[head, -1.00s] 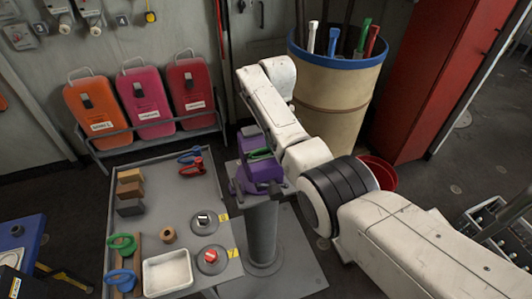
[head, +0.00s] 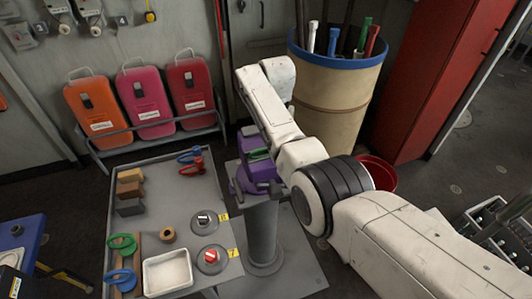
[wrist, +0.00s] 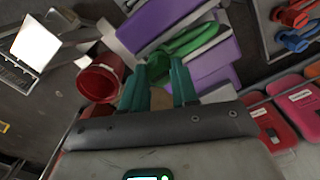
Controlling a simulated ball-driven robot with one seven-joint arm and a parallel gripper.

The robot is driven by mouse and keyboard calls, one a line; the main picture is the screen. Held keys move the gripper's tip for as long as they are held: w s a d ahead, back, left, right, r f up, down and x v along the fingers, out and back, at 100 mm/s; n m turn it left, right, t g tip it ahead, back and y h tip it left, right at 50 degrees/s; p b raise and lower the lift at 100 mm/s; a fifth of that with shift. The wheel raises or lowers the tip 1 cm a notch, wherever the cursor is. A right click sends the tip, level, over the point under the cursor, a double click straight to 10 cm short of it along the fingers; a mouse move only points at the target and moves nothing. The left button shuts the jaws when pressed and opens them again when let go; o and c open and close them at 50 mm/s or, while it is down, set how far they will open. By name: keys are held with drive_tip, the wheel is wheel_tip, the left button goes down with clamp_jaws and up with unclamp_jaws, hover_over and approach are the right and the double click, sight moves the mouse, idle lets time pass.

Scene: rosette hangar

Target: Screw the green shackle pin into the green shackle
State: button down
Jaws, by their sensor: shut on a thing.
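The green shackle (head: 258,154) is held in the purple vise (head: 250,180) on the grey pedestal. In the wrist view the shackle (wrist: 197,38) lies between the purple jaws, just beyond my fingertips. My gripper (wrist: 160,75) shows there as two teal fingers, shut on a small green piece, the green shackle pin (wrist: 158,67), mostly hidden between them. The pin is at or very close to the shackle. I cannot tell whether it is in the hole. In the head view my arm hides the gripper and the pin.
The grey table (head: 160,215) left of the vise holds red and blue shackles (head: 192,166), blocks, a white tray (head: 167,271) and green and blue looped things. A beige barrel (head: 335,95) and a red bucket (head: 378,172) stand behind and right of my arm.

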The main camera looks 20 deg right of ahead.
drive_tip(key=c, duration=0.8)
unclamp_jaws()
wheel_tip(320, 180, up, 11)
drive_tip(key=shift+f+b, duration=0.1)
drive_tip(key=shift+b, duration=1.1)
drive_tip(key=shift+f, duration=0.1)
